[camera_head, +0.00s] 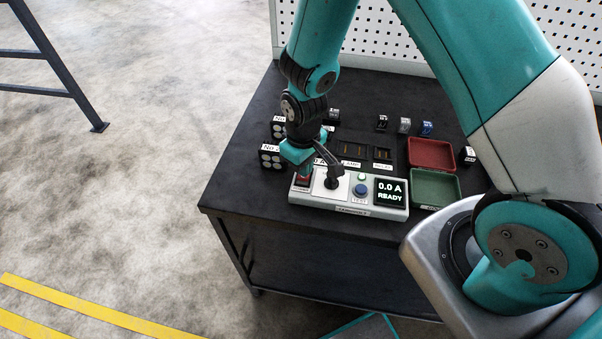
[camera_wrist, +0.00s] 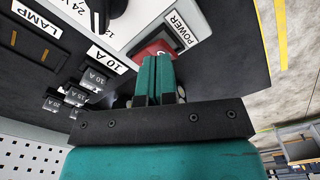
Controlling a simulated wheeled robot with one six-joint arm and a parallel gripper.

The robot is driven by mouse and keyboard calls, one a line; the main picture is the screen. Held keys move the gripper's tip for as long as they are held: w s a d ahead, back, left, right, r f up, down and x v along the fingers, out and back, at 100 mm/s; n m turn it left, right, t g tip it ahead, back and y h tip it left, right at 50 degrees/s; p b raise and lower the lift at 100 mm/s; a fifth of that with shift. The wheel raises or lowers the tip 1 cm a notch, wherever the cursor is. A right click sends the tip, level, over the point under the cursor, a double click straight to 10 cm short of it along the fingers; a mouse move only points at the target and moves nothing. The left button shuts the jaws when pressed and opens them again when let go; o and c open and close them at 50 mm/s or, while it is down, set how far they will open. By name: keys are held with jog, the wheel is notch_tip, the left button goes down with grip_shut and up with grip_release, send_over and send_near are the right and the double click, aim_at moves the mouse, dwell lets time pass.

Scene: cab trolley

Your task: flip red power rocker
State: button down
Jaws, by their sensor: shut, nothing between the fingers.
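The red power rocker (camera_head: 303,181) is at the left end of the white control panel (camera_head: 335,199). In the wrist view the rocker (camera_wrist: 152,48) lies beside the POWER label (camera_wrist: 177,29), partly hidden behind my fingers. My gripper (camera_head: 302,170) points down over the rocker with its teal fingers closed together and empty. In the wrist view the fingertips (camera_wrist: 153,60) overlap the rocker's near edge; I cannot tell whether they touch it. A white mark shows on the rocker, but which side is pressed is unclear. The display (camera_head: 390,192) reads 0.0 A READY.
Red (camera_head: 432,154) and green (camera_head: 436,188) trays lie to the right. Several small blocks stand behind on the dark trolley top (camera_head: 238,180). Its front-left corner is clear.

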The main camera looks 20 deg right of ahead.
jog(key=shift+f+b, duration=0.45)
jog(key=shift+f, duration=0.2)
jog(key=shift+r, duration=0.1)
notch_tip(320, 180, up, 7)
jog(key=p, duration=0.5)
jog(key=shift+p, duration=0.35)
dwell(0.3)
jog(key=shift+a+r, duration=0.2)
jog(key=shift+r, duration=0.05)
jog(key=s+a+r+y+b, duration=0.1)
jog(key=s+a+r+b, duration=0.1)
jog(key=r, duration=0.3)
jog(key=s+a+r+y+b, duration=0.1)
jog(key=s+a+r+b, duration=0.15)
jog(key=r, duration=0.35)
jog(key=s+r+n+y+b, duration=0.2)
jog(key=s+r, duration=0.6)
jog(key=s, duration=0.6)
jog(key=shift+a+b, duration=0.2)
jog(key=shift+b, duration=0.3)
